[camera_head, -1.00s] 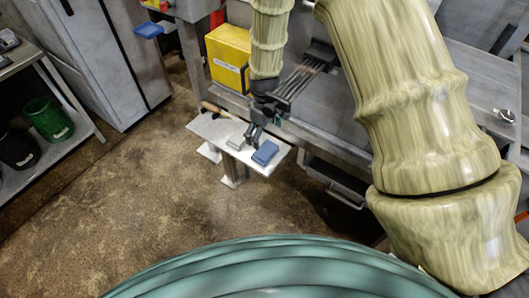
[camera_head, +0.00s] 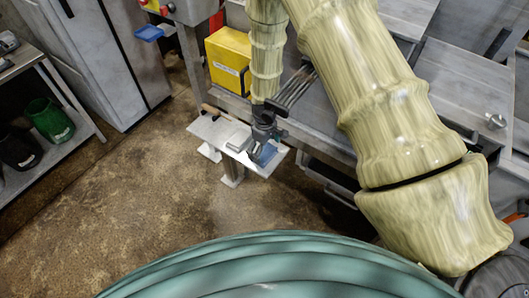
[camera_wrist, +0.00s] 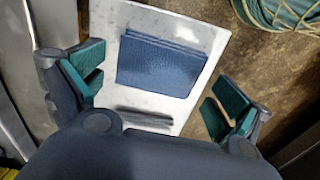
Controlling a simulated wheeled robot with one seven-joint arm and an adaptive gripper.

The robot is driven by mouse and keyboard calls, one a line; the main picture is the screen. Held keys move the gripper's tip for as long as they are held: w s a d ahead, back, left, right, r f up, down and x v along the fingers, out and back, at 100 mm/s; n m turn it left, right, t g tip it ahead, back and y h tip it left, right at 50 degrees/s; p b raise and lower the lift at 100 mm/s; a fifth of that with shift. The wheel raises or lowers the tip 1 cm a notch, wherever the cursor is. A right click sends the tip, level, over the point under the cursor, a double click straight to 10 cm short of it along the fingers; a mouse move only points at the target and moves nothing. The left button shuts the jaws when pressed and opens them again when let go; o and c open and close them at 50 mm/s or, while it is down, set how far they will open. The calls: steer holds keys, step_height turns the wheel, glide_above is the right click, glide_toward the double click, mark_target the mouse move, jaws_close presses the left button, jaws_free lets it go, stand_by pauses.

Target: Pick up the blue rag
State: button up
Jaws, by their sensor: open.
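The blue rag (camera_wrist: 160,66) is a folded flat block on a small white table (camera_wrist: 188,25). In the wrist view it lies between and a little beyond the two spread fingers of my gripper (camera_wrist: 158,92). My gripper is open and empty, with teal pads facing each other. In the head view my gripper (camera_head: 260,150) is low over the table, partly covering the blue rag (camera_head: 267,154). I cannot tell whether the fingers touch the table.
A grey flat item (camera_head: 237,139) lies beside the rag, and a wooden-handled tool (camera_head: 209,108) lies at the table's far left. A yellow box (camera_head: 229,62) stands behind the table. The floor to the left is clear, with a shelf of bins (camera_head: 60,150) beyond.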

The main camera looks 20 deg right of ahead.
mark_target(264, 152)
steer(key=shift+f, duration=0.6)
steer(key=c, duration=0.7)
step_height(264, 152, up, 10)
steer(key=b, duration=0.2)
steer(key=shift+b, duration=0.4)
steer(key=shift+o, duration=0.6)
steer(key=shift+a, duration=0.1)
steer(key=shift+c, duration=0.5)
